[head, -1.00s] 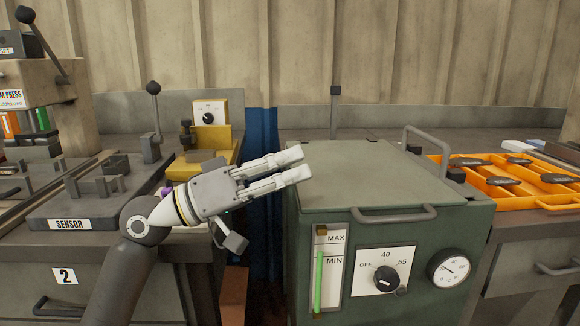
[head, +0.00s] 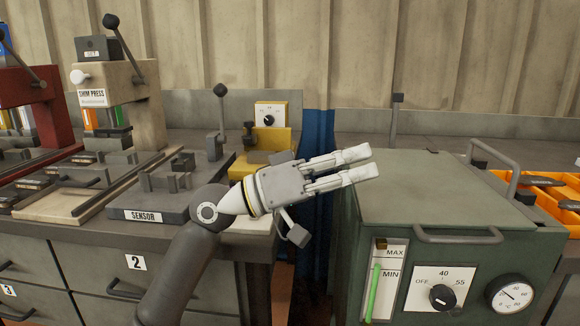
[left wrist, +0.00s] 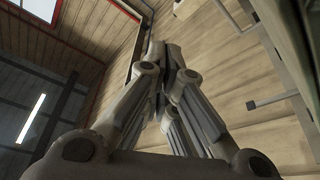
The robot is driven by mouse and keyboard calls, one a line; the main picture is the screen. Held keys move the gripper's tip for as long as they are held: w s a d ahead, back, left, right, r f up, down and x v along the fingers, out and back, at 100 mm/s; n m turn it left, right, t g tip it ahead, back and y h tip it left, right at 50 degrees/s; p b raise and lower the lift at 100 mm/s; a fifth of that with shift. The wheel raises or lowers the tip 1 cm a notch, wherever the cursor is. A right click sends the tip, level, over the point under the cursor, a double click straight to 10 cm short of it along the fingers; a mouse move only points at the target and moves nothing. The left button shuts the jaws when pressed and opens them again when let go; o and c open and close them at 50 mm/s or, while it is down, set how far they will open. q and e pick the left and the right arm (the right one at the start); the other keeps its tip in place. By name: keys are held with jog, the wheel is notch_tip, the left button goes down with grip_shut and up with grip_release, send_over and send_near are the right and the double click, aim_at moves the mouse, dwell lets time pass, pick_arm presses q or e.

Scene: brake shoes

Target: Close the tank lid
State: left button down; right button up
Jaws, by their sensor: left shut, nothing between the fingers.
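The green tank (head: 465,262) stands at the right in the head view. Its flat lid (head: 440,190) lies down over the top, with a grey bar handle (head: 458,238) at the front edge. My left gripper (head: 360,163) is shut and empty, in front of the lid's back left corner in the picture, pointing right. I cannot tell whether it touches the lid. In the left wrist view its fingers (left wrist: 165,70) are together with nothing between them. My right gripper is not in view.
A orange tray (head: 550,192) lies right of the tank. Left of it are a yellow device (head: 262,150), a sensor fixture (head: 150,198) and a shim press (head: 120,100) on the bench. A gap with a blue panel (head: 318,140) separates bench and tank.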

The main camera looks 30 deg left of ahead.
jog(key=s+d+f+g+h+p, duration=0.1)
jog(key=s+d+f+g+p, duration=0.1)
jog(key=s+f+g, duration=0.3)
pick_arm(q)
jog(key=w+a+r+b+v, duration=0.1)
jog(key=b+v, duration=0.1)
jog(key=v, duration=0.7)
jog(key=shift+a, duration=0.25)
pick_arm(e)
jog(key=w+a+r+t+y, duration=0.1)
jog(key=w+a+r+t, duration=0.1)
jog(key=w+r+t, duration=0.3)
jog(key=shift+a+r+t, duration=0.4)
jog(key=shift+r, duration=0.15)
pick_arm(q)
jog(key=shift+f, duration=0.1)
